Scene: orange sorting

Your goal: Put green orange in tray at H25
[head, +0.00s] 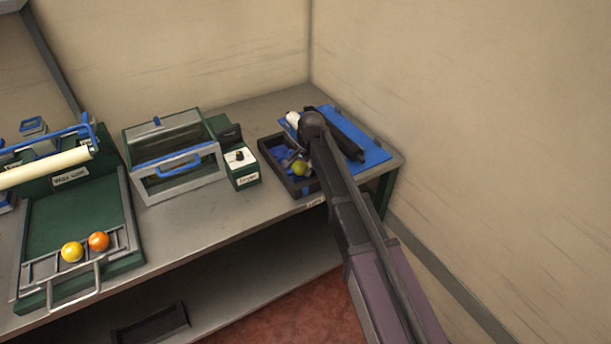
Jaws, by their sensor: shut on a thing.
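The green orange (299,168), yellowish green in this light, is at the dark tray (297,190) near the right end of the bench. My gripper (295,163) reaches down over the tray and is shut on the green orange. The orange appears inside the tray's outline; I cannot tell whether it touches the tray floor. The tray has blue parts inside. My arm hides its right side. A small label on the bench edge below the tray is too small to read.
A blue mat (372,155) lies right of the tray. A small white-topped box (242,168) and a glass-fronted case (180,165) stand left. A yellow fruit (72,251) and an orange one (98,241) rest on a green stand's rack (40,270). Walls close the back and right.

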